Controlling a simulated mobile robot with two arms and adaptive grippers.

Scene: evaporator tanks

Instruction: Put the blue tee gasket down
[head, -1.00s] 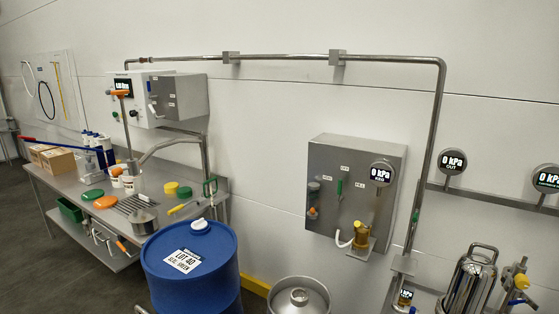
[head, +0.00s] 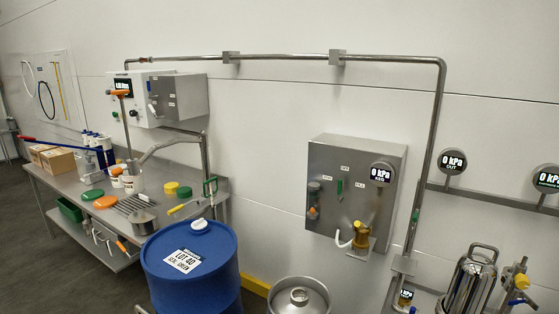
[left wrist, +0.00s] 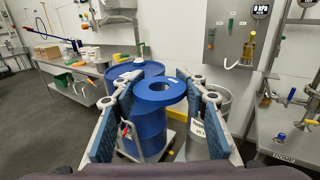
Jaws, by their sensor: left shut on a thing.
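The blue tee gasket (left wrist: 159,97), a thick flat ring with a round hole, is in the left wrist view. My left gripper (left wrist: 158,86) is shut on it, with a finger on either side of the ring. The gasket is held in front of the blue drum and the steel keg, and covers part of both. The gasket does not show in the head view. Neither gripper shows in the head view, and my right gripper is not in view.
The blue drum (head: 190,272) stands in front of the steel worktable (head: 65,185), which holds several lids, tubs and boxes. The steel keg (head: 298,296) is right of the drum. A wall control box (head: 335,160) hangs behind. Grey floor is open at left.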

